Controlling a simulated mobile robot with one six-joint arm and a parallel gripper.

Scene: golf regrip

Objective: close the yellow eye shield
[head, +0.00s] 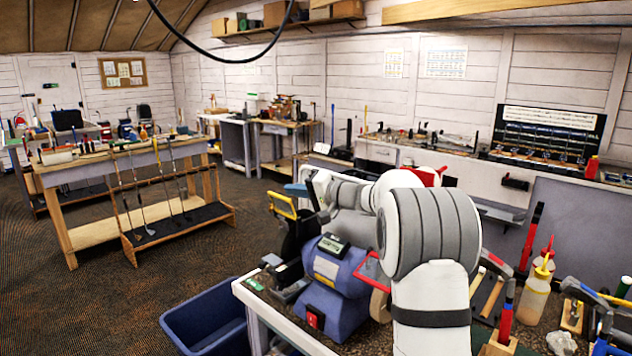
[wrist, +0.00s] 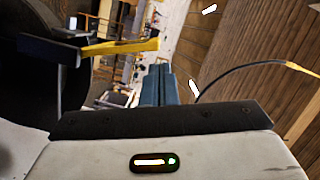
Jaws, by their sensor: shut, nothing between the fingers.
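The yellow eye shield (head: 282,205) sits at the left end of the blue bench grinder (head: 338,285), tilted up above the dark wheel housing. In the wrist view, its yellow edge (wrist: 120,47) runs across the upper left, beside my fingers. My gripper (head: 294,189) is shut and empty. Its blue fingers (wrist: 160,82) lie together in the wrist view. In the head view the fingers are close above and beside the shield's upper edge; I cannot tell whether they touch it. My arm hides part of the grinder's right side.
A red-framed eye shield (head: 373,268) is at the grinder's right wheel. A blue bin (head: 207,318) stands on the floor left of the bench. Bottles and hammers crowd the bench's right side. A rack of clubs (head: 180,215) stands farther left, with open floor between.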

